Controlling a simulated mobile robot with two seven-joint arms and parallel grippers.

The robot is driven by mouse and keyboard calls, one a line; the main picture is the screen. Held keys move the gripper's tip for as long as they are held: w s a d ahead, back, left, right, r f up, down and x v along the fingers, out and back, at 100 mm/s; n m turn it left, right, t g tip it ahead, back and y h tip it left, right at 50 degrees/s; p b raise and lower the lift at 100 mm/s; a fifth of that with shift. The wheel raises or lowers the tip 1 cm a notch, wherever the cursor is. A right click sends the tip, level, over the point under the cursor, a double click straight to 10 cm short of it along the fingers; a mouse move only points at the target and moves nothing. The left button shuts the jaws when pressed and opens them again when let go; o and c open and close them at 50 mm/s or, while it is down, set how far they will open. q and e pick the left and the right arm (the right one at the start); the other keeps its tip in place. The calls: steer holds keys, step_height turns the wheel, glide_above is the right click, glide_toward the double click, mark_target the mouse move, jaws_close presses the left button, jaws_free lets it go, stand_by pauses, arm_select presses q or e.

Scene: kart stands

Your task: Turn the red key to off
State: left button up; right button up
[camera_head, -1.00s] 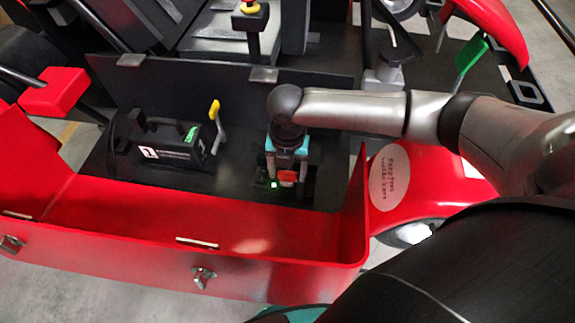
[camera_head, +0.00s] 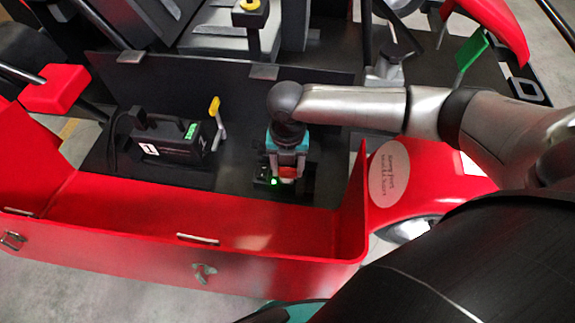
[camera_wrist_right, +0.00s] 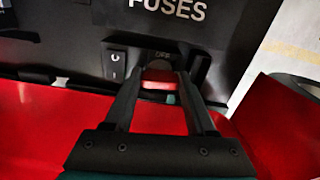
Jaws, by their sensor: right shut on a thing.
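The red key (camera_head: 288,172) sits on a small black switch panel in the kart's red front bay, beside a lit green lamp (camera_head: 274,182). My right gripper (camera_head: 287,168) reaches down over it and is shut on it. In the right wrist view the red key (camera_wrist_right: 157,80) lies crosswise between the two fingertips (camera_wrist_right: 158,84), below a partly hidden "OFF" label (camera_wrist_right: 162,55). The key's exact turn angle is hard to tell. My left gripper is not in view.
A black box with a green display (camera_head: 170,140) and a yellow-tipped lever (camera_head: 215,108) stand left of the key. A red bay wall (camera_head: 120,235) runs in front. In the wrist view a rocker switch (camera_wrist_right: 115,62) sits left of the key, below a "FUSES" panel (camera_wrist_right: 165,12).

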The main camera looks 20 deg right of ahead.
steer(key=n, duration=0.3)
steer(key=shift+n+p, duration=0.3)
steer(key=shift+p, duration=0.05)
steer(key=shift+n, duration=0.7)
